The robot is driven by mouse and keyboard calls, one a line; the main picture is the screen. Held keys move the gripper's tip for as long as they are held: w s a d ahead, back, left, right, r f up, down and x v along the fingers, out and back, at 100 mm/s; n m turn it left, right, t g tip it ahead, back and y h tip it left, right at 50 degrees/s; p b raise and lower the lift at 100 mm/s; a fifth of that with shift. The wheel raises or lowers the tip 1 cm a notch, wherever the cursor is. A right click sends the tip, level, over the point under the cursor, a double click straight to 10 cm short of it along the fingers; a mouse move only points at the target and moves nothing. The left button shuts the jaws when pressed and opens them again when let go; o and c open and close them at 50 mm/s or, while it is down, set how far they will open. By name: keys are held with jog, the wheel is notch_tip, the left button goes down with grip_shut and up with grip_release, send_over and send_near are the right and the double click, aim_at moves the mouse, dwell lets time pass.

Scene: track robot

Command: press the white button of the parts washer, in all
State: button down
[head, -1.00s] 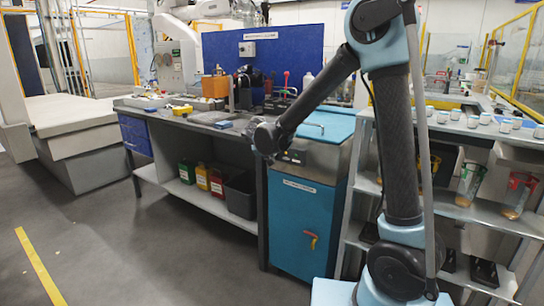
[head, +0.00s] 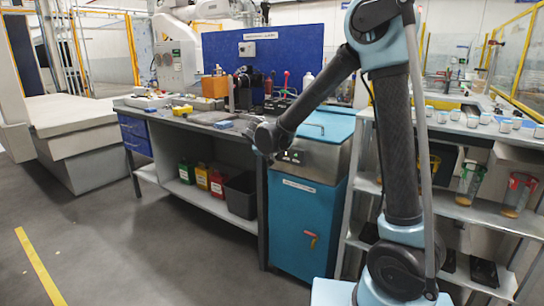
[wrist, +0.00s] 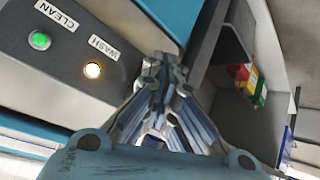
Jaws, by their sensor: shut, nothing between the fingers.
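The parts washer (head: 305,225) is a blue cabinet with a steel upper part, behind my arm in the head view. In the wrist view its dark control panel (wrist: 60,95) fills the upper left. The white button (wrist: 93,70), under the label WASH, glows white with a warm rim. A green lit button (wrist: 39,40) sits beside it, under the label CLEAN. My gripper (wrist: 165,65) is shut and empty. Its fingertips appear right of the white button, apart from it in the picture; their distance from the panel cannot be told. In the head view the fingertips are not clear.
A workbench (head: 190,122) with tools and bottles stands left of the washer, with several coloured containers and a dark bin (head: 241,194) on its lower shelf. A rack (head: 470,212) with cups stands to the right. The floor at front left is clear.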

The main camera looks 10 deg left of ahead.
jog(key=shift+s+a, duration=0.3)
jog(key=shift+s, duration=0.4)
jog(key=shift+s, duration=0.1)
jog(key=s, duration=0.1)
jog(key=s+a, duration=0.1)
jog(key=s, duration=0.1)
jog(key=s+a, duration=0.1)
jog(key=shift+s, duration=0.2)
dwell(0.6)
